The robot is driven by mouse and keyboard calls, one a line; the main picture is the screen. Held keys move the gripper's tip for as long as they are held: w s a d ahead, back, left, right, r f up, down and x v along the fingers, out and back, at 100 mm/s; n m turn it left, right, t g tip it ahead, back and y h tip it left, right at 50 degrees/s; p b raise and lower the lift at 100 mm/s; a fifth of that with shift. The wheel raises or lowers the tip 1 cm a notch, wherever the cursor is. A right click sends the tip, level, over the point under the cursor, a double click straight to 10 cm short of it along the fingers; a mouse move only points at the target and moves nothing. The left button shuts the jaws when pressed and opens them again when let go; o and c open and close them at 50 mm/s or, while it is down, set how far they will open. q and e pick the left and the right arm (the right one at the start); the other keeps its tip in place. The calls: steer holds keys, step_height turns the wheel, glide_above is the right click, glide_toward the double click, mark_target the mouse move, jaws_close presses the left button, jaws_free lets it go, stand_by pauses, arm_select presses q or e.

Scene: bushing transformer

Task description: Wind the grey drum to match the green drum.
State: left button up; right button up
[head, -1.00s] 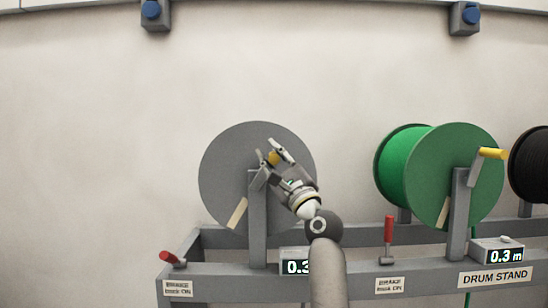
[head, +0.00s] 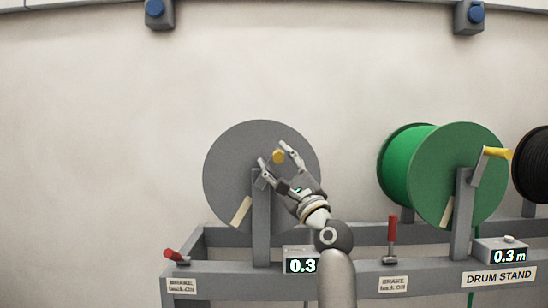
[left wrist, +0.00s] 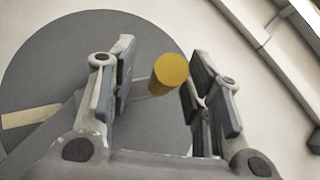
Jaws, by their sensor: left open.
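The grey drum (head: 225,165) stands on the left of the drum stand, with a pale stripe at its lower left. Its yellow crank handle (head: 278,156) lies between the fingertips of my left gripper (head: 274,155). In the left wrist view the open fingers (left wrist: 160,95) stand on either side of the yellow handle (left wrist: 169,72), with a gap to the right finger. The green drum (head: 455,170) is to the right, with its own yellow handle (head: 497,153). The grey drum's display (head: 301,265) reads 0.3; the green one's display (head: 508,256) reads 0.3 m. My right gripper is not in view.
A red brake lever (head: 176,256) leans left by the grey drum; another (head: 393,226) stands upright by the green drum. A black drum (head: 532,165) is partly cut off at the right. The stand's upright (head: 261,220) rises before the grey drum.

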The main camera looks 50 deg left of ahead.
arm_select(q)
steer(key=v, duration=0.9)
steer(key=shift+s+f, duration=0.1)
steer(key=s+a+r+m+t+h+p, duration=0.25)
steer(key=m+t+h+p, duration=0.6)
steer(key=m+p, duration=0.85)
steer(key=w+a+r+p, duration=0.1)
steer(key=a, duration=0.1)
steer(key=w+a+r+n+t+y+p, duration=0.1)
steer(key=w+a+p, duration=0.1)
steer(key=w+a+r+n+p, duration=0.1)
steer(key=w+a+p, duration=0.1)
steer(key=shift+a+r+t+y, duration=0.2)
steer(key=shift+r+t+y, duration=0.05)
steer(key=shift+r+t, duration=0.15)
steer(key=shift+w+a+r, duration=0.1)
steer(key=shift+w+a, duration=0.15)
steer(key=shift+a, duration=0.05)
